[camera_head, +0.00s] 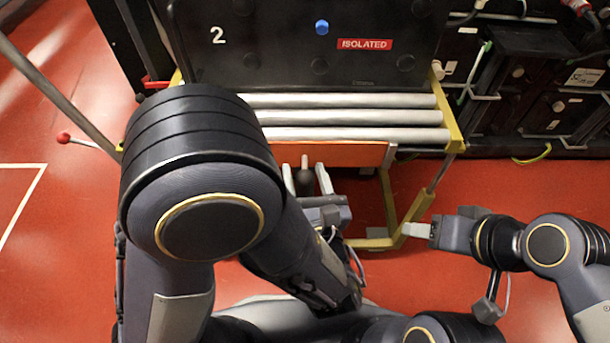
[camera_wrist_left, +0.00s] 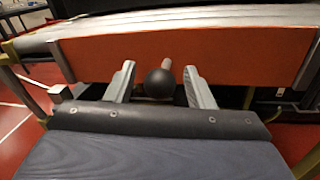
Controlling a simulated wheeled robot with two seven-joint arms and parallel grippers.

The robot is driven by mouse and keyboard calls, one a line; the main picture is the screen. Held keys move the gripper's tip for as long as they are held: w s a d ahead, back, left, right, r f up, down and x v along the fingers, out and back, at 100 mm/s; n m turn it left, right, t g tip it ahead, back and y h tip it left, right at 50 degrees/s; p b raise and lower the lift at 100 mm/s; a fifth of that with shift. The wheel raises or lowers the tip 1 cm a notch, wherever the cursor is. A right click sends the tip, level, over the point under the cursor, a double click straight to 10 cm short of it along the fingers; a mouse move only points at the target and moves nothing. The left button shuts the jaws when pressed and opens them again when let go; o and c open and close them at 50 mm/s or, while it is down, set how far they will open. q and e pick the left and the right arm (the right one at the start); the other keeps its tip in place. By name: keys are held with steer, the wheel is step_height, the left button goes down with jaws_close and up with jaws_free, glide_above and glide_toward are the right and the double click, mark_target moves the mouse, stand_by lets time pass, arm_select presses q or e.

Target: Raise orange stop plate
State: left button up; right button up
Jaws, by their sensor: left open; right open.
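The orange stop plate (camera_head: 340,154) is a flat bar across the near end of the roller frame, and it spans the left wrist view (camera_wrist_left: 200,50). A dark ball knob (camera_wrist_left: 159,84) on a pale stem sits just in front of the plate; it also shows in the head view (camera_head: 304,186). My left gripper (camera_head: 305,174) is open, its two pale fingers on either side of the knob, with gaps visible in the left wrist view (camera_wrist_left: 159,76). My right gripper (camera_head: 412,230) is open and empty, right of the yellow frame. My left arm hides the plate's left part.
Silver rollers (camera_head: 350,118) lie behind the plate, held by yellow rails (camera_head: 449,118). A black battery case (camera_head: 270,45) marked 2 and ISOLATED stands beyond them. Racks with cables (camera_head: 540,85) stand at right. A red-knobbed lever (camera_head: 64,138) is at left. Red floor at lower right is open.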

mark_target(306, 173)
arm_select(q)
steer(key=shift+w, duration=0.1)
jaws_close()
step_height(306, 173, up, 6)
steer(key=p, duration=0.5)
steer(key=shift+f+p, duration=0.1)
steer(key=shift+p, duration=0.2)
steer(key=shift+c, duration=0.9)
jaws_free()
steer(key=shift+o, duration=0.9)
steer(key=shift+f, duration=0.1)
